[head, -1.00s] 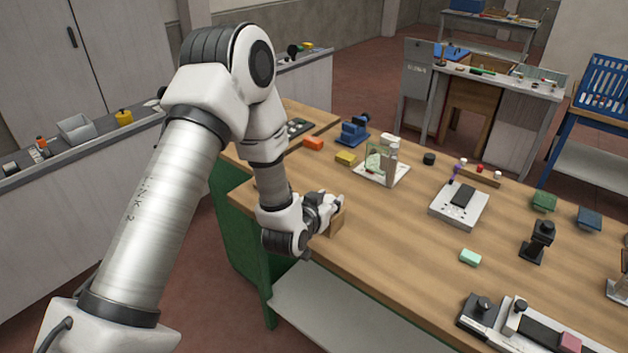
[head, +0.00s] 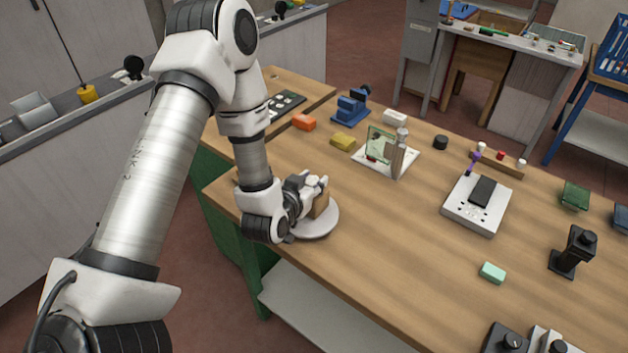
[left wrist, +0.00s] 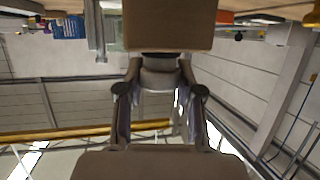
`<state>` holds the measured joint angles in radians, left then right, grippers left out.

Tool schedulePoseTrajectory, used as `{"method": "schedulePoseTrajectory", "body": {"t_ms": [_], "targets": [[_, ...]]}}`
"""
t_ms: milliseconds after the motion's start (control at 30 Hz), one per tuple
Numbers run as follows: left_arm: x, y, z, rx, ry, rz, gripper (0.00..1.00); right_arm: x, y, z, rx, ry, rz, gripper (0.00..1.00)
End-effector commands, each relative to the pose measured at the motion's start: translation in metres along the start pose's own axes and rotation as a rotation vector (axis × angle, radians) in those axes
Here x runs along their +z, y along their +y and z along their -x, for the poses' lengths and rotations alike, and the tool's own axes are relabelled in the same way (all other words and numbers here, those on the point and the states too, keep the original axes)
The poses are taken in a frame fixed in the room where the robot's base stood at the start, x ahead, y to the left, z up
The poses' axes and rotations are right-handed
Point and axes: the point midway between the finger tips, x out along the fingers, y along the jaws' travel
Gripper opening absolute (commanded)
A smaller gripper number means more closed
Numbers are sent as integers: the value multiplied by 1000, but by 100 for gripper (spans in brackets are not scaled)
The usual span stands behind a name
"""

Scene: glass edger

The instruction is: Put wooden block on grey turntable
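The wooden block (head: 320,204) is a small brown block at the left end of the workbench. My left gripper (head: 316,186) is shut on it, with the fingers hiding part of the block. The grey turntable (head: 322,226) is a pale round disc near the bench's front edge. The block appears directly over the disc; I cannot tell whether they touch. In the left wrist view the block (left wrist: 168,25) fills the top middle, at the fingers. My left wrist hides the left part of the turntable. My right gripper is not in view.
Behind stand a yellow block (head: 343,142), an orange block (head: 304,122) and a white stand with a glass pane (head: 380,145). A white device (head: 478,204) and a mint block (head: 492,272) lie to the right. The bench between turntable and device is clear.

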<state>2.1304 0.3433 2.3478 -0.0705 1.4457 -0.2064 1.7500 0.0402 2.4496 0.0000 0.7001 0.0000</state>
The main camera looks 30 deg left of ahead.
Motion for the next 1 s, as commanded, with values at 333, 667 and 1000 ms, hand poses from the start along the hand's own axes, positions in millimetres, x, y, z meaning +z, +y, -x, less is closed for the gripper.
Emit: {"method": "schedulePoseTrajectory", "body": {"t_ms": [333, 667, 1000], "targets": [[0, 0, 0, 1, -2, 0, 61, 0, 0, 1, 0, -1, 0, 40], [-8, 0, 48, 1, -9, -1, 61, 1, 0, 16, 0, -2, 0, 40], [-9, 0, 103, 2, -9, -3, 61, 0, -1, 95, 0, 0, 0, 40]]}}
